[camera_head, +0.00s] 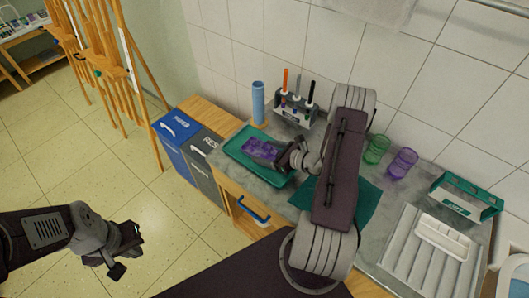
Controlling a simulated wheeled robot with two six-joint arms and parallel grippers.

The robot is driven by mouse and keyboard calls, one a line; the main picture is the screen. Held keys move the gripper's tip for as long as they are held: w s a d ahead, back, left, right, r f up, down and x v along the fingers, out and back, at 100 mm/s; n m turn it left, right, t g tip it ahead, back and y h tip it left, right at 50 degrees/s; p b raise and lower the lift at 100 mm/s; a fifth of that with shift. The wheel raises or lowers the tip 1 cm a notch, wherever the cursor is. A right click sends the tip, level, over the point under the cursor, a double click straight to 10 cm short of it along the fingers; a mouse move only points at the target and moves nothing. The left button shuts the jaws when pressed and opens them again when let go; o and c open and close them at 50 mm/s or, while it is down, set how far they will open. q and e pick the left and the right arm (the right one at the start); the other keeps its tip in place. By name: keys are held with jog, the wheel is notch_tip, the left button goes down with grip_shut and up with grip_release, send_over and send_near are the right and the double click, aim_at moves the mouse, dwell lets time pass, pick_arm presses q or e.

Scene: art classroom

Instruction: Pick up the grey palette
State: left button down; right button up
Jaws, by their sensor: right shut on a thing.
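The grey palette (260,149), which looks dark grey with purple patches on its face, is over the green tray (238,150) on the counter. My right gripper (283,155) is at the palette's right end and shut on it. I cannot tell whether the palette touches the tray. My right arm hides part of the counter. My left gripper (128,252) is over the floor at the lower left, empty, with its fingers apart.
A blue cylinder (258,102) and a holder with pens (295,106) stand at the wall. Green (377,149) and purple (402,163) cups, a teal cloth (367,203), a green-edged rack (466,196) and a ribbed drainer (413,262) lie right. Bins (178,134) stand left.

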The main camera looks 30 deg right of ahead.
aim_at(266, 154)
notch_tip(266, 154, up, 4)
jog(key=shift+w+f, duration=0.1)
jog(key=shift+f, duration=0.05)
jog(key=s+d+r, duration=0.5)
jog(key=d+r, duration=0.2)
jog(key=d, duration=0.3)
jog(key=shift+s+d+r, duration=0.15)
jog(key=shift+s+d, duration=0.05)
jog(key=shift+s, duration=0.05)
